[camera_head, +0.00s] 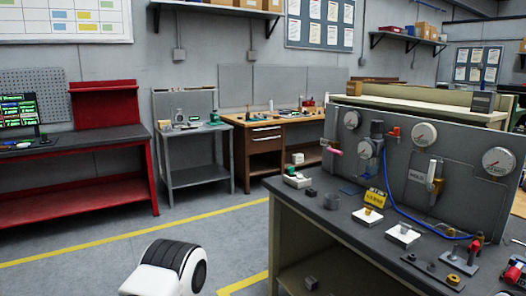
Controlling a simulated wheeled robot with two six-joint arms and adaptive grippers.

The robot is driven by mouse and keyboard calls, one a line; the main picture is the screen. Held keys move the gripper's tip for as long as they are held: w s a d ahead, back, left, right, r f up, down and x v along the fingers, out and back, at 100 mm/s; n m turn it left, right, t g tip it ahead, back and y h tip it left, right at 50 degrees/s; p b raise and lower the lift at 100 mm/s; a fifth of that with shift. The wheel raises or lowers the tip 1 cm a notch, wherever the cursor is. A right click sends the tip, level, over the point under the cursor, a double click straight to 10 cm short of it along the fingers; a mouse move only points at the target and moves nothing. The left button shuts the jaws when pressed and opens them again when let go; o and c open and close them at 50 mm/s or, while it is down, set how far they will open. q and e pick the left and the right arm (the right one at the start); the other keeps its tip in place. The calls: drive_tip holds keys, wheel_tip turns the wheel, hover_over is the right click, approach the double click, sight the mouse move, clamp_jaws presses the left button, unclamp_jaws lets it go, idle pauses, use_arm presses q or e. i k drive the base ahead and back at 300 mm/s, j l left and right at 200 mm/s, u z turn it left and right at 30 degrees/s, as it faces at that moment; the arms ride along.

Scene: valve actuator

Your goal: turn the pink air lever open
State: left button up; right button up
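The pink air lever (335,151) is at the left end of the upright grey panel (408,200) on the workbench at the right. It is small in the view and lies roughly level, sticking out to the right from its mount. Nothing touches it. A white and black rounded part at the bottom left of centre looks like a link of my own arm. Neither of my grippers shows, so how they stand is hidden.
The panel carries several round gauges (423,134), a regulator (376,140), a red part (393,133) and a blue hose (408,216). Small parts and a yellow box (375,197) lie on the dark benchtop (335,217). Open floor (225,233) lies left of the bench.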

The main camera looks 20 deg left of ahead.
sight(328, 147)
drive_tip(key=i+j+z, duration=0.2)
drive_tip(key=z, duration=0.25)
drive_tip(key=i+j+z, duration=0.1)
drive_tip(key=j+z, duration=0.2)
drive_tip(key=z, duration=0.15)
